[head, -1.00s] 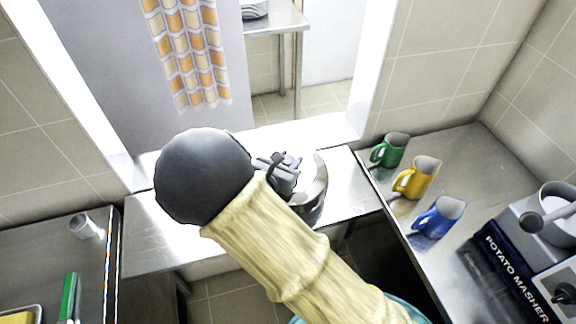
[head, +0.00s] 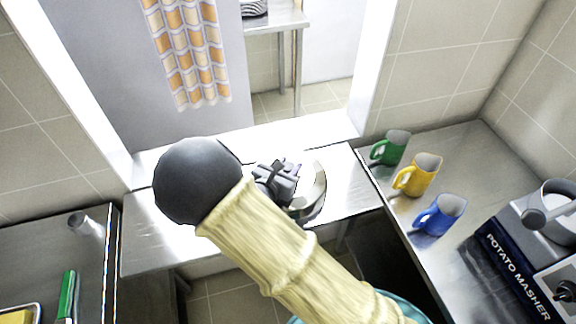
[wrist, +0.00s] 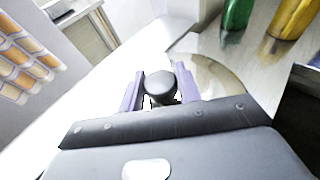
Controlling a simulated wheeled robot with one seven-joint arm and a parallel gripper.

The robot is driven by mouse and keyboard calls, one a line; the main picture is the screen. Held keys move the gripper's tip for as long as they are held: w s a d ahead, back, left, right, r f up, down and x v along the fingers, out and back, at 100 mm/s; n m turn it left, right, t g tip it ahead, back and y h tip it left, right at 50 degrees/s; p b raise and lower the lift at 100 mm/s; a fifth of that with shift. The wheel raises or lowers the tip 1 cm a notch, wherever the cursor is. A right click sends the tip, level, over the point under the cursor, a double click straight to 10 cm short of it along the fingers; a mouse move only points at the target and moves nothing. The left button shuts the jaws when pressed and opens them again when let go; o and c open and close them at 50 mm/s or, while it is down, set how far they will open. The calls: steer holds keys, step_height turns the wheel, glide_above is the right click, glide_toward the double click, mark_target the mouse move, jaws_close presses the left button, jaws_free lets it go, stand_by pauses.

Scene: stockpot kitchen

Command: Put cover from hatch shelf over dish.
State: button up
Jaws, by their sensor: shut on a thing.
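My gripper (head: 284,180) is over the metal hatch shelf (head: 350,185). In the wrist view its two purple fingers (wrist: 160,90) are shut on the dark round knob of the cover (wrist: 215,78). In the head view the cover (head: 318,192) shows as a shiny curved metal edge to the right of the gripper, partly hidden by my arm. I cannot tell whether the cover rests on the shelf or hangs just above it. The dish cannot be made out in either view.
Green (head: 391,148), yellow (head: 420,176) and blue (head: 440,214) mugs stand on the right counter, near a potato masher box (head: 510,272). A small cup (head: 86,224) and a green-handled thing (head: 68,295) are on the left counter. A patterned cloth (head: 190,55) hangs behind the hatch.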

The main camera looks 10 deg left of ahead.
steer(key=o, duration=1.1)
steer(key=shift+o, duration=0.2)
steer(key=shift+r+p, duration=0.45)
steer(key=b+v, duration=0.2)
steer(key=v, duration=1)
steer(key=shift+a+r, duration=0.1)
